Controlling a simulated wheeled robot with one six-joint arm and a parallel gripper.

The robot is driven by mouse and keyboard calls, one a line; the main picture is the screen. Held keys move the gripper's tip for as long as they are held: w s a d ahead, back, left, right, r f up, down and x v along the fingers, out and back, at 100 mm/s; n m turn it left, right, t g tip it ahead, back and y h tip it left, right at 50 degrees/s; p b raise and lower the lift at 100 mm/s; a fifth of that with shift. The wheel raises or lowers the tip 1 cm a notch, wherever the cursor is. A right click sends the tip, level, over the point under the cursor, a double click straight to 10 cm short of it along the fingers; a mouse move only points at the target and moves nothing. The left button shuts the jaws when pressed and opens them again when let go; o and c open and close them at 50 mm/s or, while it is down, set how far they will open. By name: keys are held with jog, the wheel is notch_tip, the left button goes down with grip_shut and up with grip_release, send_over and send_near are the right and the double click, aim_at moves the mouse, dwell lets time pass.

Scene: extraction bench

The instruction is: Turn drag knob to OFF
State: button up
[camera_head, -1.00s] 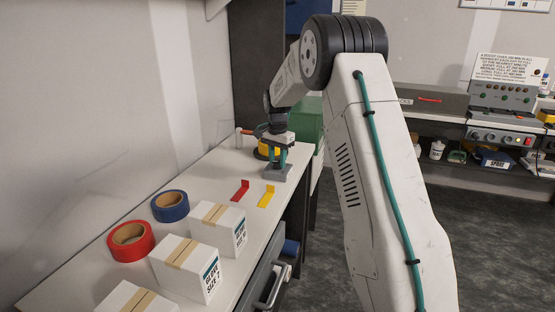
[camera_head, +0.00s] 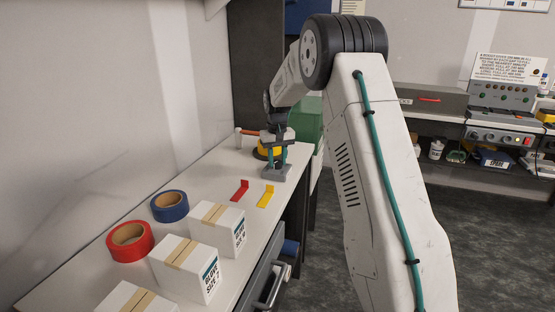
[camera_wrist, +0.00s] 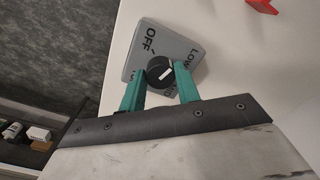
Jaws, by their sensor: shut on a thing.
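The drag knob (camera_wrist: 160,72) is round and black with a short white pointer line, on a grey plate (camera_wrist: 138,68). The plate carries OFF, LOW and other labels, some hidden by my fingers. The pointer line appears to point toward the LOW side, away from OFF. My gripper (camera_wrist: 158,80) has teal fingers on either side of the knob and is shut on it. In the head view the grey plate's unit (camera_head: 277,174) stands near the far end of the white bench, with my gripper (camera_head: 277,157) coming down on it; the knob is hidden there.
Red (camera_head: 240,190) and yellow (camera_head: 266,196) brackets lie just nearer on the bench (camera_head: 195,198). A yellow-and-black round thing (camera_head: 262,151) is close behind my gripper. Tape rolls (camera_head: 170,206) and white boxes (camera_head: 218,228) fill the near bench.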

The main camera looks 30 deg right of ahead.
aim_at(277, 161)
jog(key=n, duration=0.6)
jog(key=shift+w+d+r+n, duration=0.1)
jog(key=shift+w+r+n, duration=0.1)
jog(key=shift+n, duration=0.1)
jog(key=n, duration=0.6)
dwell(0.4)
jog(key=o, duration=0.7)
jog(key=shift+o, duration=1.4)
jog(key=shift+s+f, duration=0.1)
notch_tip(277, 161, up, 8)
jog(key=shift+f, duration=0.1)
